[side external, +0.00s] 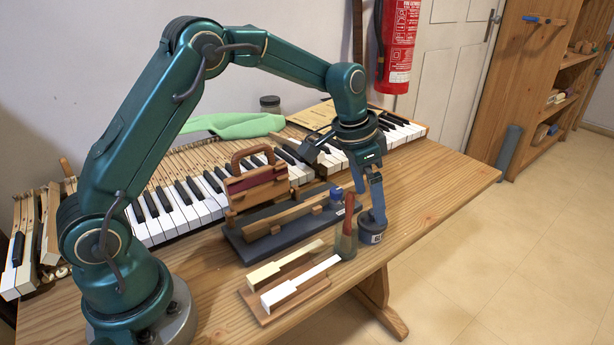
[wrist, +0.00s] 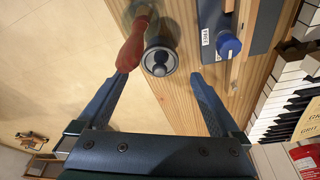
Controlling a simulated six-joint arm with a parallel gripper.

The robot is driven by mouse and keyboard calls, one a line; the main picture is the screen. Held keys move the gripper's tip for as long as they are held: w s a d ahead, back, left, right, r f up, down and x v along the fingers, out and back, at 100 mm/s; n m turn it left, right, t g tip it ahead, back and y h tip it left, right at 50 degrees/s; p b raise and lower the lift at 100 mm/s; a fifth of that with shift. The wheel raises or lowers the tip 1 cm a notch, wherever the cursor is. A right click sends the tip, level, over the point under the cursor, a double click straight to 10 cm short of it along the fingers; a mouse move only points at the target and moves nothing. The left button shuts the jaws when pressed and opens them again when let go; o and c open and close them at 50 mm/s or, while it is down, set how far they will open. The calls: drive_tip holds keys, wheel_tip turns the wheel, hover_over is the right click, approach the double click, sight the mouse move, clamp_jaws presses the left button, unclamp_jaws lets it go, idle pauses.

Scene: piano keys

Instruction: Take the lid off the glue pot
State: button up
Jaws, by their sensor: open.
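The glue pot (side external: 372,233) is a small dark blue pot with a pale label, standing on the wooden bench near its front edge. In the wrist view its round grey lid (wrist: 171,66) with a dark knob (wrist: 160,70) faces me. My gripper (side external: 367,205) is above the pot, pointing down. In the wrist view my open gripper (wrist: 160,77) has one finger on each side of the lid, with nothing held. The lid's top is partly hidden by my fingers in the side view. I cannot tell whether a finger touches it.
A red-handled tool (side external: 348,212) stands in a small jar (side external: 346,246) close beside the pot. Its handle (wrist: 131,48) reaches near my left finger. A dark stand (side external: 258,248) with a blue-capped piece (side external: 336,193) lies behind. White and cream key pieces sit on a wooden rack (side external: 262,312) in front.

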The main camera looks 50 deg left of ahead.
sight(371, 211)
drive_tip(key=shift+x, duration=1.85)
drive_tip(key=c, duration=1.2)
drive_tip(key=shift+c, duration=0.2)
drive_tip(key=shift+r, duration=0.1)
